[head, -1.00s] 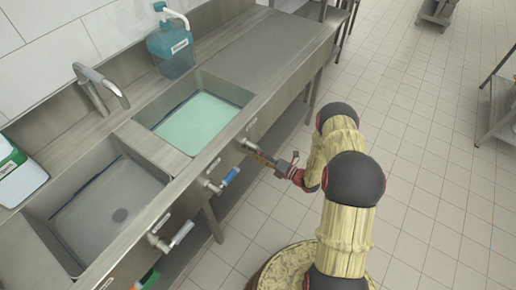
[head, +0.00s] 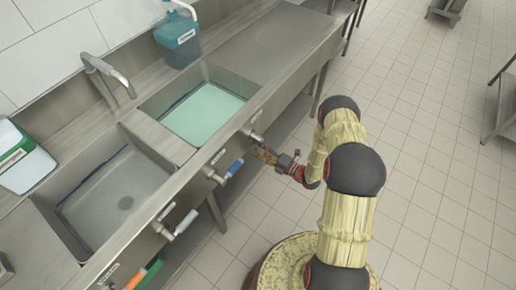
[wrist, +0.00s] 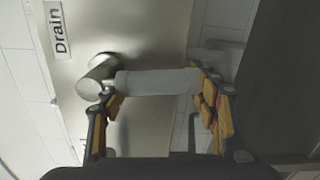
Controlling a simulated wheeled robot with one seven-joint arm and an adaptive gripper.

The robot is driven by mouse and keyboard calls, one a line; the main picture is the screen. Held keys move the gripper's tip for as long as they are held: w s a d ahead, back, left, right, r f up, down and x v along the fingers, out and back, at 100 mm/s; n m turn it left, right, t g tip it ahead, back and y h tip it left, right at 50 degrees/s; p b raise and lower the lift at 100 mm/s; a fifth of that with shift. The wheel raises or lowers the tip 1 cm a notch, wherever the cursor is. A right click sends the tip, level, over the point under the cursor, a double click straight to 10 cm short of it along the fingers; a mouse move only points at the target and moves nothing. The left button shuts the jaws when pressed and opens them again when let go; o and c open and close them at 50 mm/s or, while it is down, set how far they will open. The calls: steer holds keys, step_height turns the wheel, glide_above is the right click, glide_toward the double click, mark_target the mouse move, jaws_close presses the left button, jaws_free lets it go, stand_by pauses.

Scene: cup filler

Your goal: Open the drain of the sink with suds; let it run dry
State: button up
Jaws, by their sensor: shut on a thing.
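The right-hand sink (head: 158,108) holds pale green liquid (head: 203,112), whose surface looks smooth; I cannot make out foam. In the wrist view, my gripper (wrist: 160,92) is shut on a light grey lever (wrist: 155,82), one finger near each end. The lever joins a metal valve stem (wrist: 92,84) beside a "Drain" label (wrist: 59,29).
A blue-handled valve (head: 234,168) and a white-handled valve (head: 186,222) sit further left along the front. An orange handle (head: 125,279) is lower left. A tap (head: 108,72) and a teal jug (head: 178,40) stand behind the sinks.

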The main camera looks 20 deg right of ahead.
steer(key=o, duration=1.7)
steer(key=v, duration=1.2)
